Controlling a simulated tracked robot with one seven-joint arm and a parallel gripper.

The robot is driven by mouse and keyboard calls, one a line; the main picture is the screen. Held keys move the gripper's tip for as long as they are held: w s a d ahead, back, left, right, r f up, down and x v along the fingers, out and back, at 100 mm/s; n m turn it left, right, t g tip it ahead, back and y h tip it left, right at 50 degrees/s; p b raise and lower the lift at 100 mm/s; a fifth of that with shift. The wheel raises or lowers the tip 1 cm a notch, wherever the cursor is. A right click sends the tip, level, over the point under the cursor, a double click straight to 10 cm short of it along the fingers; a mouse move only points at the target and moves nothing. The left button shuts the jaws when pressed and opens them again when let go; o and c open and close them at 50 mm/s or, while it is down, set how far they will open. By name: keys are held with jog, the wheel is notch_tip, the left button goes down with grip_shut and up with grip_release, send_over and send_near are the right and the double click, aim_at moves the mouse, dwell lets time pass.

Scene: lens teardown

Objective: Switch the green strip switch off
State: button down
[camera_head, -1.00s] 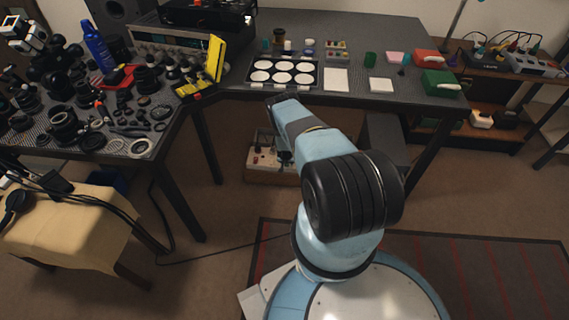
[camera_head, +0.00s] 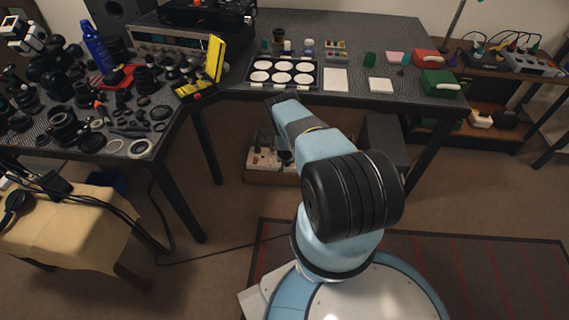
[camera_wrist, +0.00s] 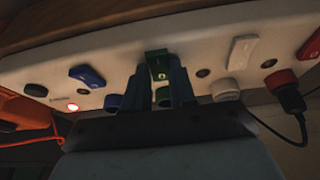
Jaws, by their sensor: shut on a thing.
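The white power strip (camera_wrist: 210,70) runs across the upper part of the wrist view. Its green switch (camera_wrist: 157,55) is at the middle, with a blue switch (camera_wrist: 88,75) to the left and a white switch (camera_wrist: 243,50) and a red switch (camera_wrist: 311,45) to the right. My gripper (camera_wrist: 164,80) is shut on the green switch, whose lower part the dark fingers partly hide. I cannot tell the switch's position.
An orange thing (camera_wrist: 25,112) with a cord is at left. Wooden edges lie above the strip. The bench (camera_head: 350,103) and its legs stand around my arm in the head view.

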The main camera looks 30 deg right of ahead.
jog(key=shift+w, duration=0.1)
jog(key=shift+w+d+r+g+y, duration=0.1)
jog(key=shift+w+g+y, duration=0.1)
jog(key=shift+g+y, duration=0.35)
jog(key=shift+w+d+g+y, duration=0.15)
jog(key=shift+g+y, duration=0.2)
jog(key=shift+g, duration=0.4)
jog(key=shift+a, duration=0.1)
jog(key=c, duration=0.9)
grip_release()
jog(key=shift+r, duration=0.1)
